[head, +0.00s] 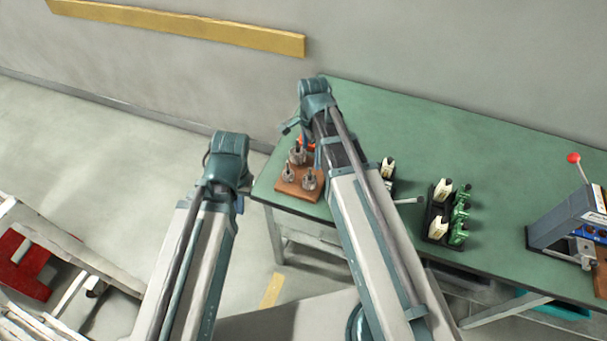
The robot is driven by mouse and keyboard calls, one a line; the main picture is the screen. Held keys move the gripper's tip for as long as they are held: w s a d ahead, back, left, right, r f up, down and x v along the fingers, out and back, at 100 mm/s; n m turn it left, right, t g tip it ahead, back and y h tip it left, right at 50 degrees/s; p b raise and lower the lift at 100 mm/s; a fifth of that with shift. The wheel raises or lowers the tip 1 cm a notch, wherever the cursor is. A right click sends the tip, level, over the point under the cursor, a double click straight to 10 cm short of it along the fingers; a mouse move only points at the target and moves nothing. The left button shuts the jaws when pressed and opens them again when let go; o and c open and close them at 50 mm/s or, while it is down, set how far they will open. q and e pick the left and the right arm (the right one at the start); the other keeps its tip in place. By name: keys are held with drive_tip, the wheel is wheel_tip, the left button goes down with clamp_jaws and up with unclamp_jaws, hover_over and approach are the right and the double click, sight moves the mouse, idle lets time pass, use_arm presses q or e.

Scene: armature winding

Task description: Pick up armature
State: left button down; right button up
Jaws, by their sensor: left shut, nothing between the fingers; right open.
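Several metal armatures with dark shafts stand on a brown wooden board at the left end of the green table. One armature (289,174) is at the board's left, another (311,180) at its right front, and one (297,156) behind them. The board (298,195) shows at its front edge. My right gripper (300,132) is over the back of the board, open, mostly hidden by its own wrist; I cannot tell whether it touches an armature. My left gripper (239,203) is shut and empty, left of the table, largely hidden behind its wrist.
The green table (400,120) runs along the grey wall. Black holders (437,215) with cream and green parts stand mid-table. A grey machine (565,220) with a red-knobbed lever (574,158) stands at the right. A red-marked cart (30,265) is at lower left.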

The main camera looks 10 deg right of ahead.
drive_tip(key=b, duration=0.9)
hover_over(310, 179)
wheel_tip(310, 179, down, 9)
drive_tip(key=shift+s+d+r, duration=0.1)
drive_tip(key=shift+s+r, duration=0.05)
drive_tip(key=f+b, duration=0.5)
drive_tip(key=shift+w+f, duration=0.1)
drive_tip(key=shift+w, duration=0.3)
clamp_jaws()
